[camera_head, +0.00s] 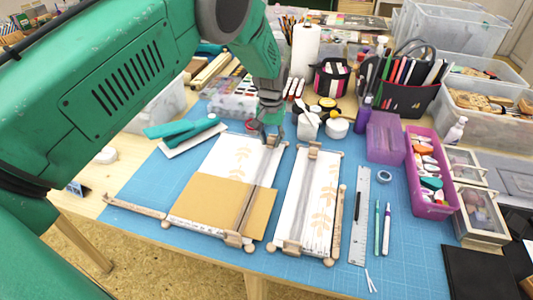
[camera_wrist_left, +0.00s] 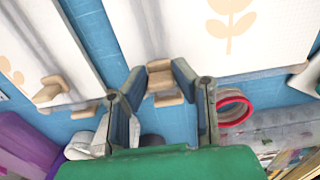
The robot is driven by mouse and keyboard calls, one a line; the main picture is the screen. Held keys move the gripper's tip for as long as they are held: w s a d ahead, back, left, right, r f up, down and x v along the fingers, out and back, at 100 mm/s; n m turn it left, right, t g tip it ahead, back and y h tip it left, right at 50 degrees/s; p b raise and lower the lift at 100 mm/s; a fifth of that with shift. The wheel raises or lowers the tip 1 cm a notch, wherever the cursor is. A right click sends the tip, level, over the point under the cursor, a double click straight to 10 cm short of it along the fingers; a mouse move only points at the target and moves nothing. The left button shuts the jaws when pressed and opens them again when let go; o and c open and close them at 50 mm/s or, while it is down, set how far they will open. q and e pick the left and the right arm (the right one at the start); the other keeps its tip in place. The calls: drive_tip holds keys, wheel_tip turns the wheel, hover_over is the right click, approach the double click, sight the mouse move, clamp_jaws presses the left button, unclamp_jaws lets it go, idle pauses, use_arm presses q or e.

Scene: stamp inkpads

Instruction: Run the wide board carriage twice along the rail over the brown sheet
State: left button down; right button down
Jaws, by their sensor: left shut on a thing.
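The wide board (camera_head: 228,150) lies at left centre of the blue mat, with a white leaf-patterned sheet on it. The brown sheet (camera_head: 205,203) covers its near part. The wide board carriage (camera_head: 250,195) is a clear bar with wooden end blocks, lying across the right part of the board and over the brown sheet. My left gripper (camera_head: 271,133) is at the bar's far end. In the left wrist view its fingers (camera_wrist_left: 158,82) are shut around the wooden end block (camera_wrist_left: 160,68). The fingertips' exact contact is partly hidden. My right gripper is not in view.
A narrow board (camera_head: 322,190) with its own carriage (camera_head: 298,195) lies close on the right. A ruler (camera_head: 360,215), pens, purple box (camera_head: 385,135) and pink tray (camera_head: 430,170) stand farther right. A teal stapler (camera_head: 182,130) is at the left. White containers (camera_head: 308,125) crowd the gripper's right.

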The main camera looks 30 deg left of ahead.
use_arm(q)
drive_tip(key=shift+w+a, duration=0.1)
drive_tip(key=shift+w, duration=0.4)
drive_tip(key=c, duration=1.3)
unclamp_jaws()
drive_tip(key=shift+w+f, duration=0.1)
drive_tip(key=shift+w, duration=0.05)
wheel_tip(320, 180, up, 12)
drive_tip(key=shift+f, duration=0.1)
drive_tip(key=shift+a, duration=0.1)
